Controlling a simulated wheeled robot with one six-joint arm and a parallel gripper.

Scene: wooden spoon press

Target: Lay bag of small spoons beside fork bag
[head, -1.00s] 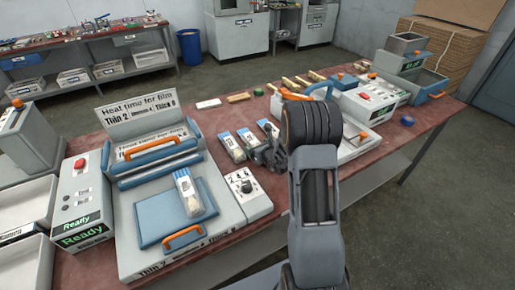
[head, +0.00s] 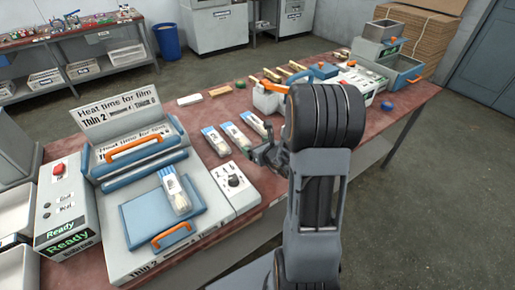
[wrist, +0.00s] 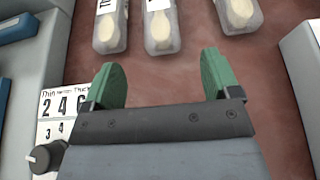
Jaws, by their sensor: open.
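A clear bag with a pale item inside (head: 175,191) lies on the blue plate of the film sealer, left of my arm. Three similar bags lie side by side on the red table: a left one (head: 216,141), a middle one (head: 238,137) and a right one (head: 257,124). Their near ends show in the wrist view as the left (wrist: 110,27), middle (wrist: 161,28) and right (wrist: 238,13) bags, with pale oval ends like spoon bowls. I cannot read which is the fork bag. My gripper (wrist: 160,80) is open and empty, short of these bags; in the head view (head: 263,154) it is partly hidden.
The sealer (head: 115,262) and its dial box (head: 233,187) stand left of my gripper. A grey machine with an orange handle (head: 268,98) is behind my arm. Small blocks (head: 219,91) lie farther back. Bare red table shows around the bags.

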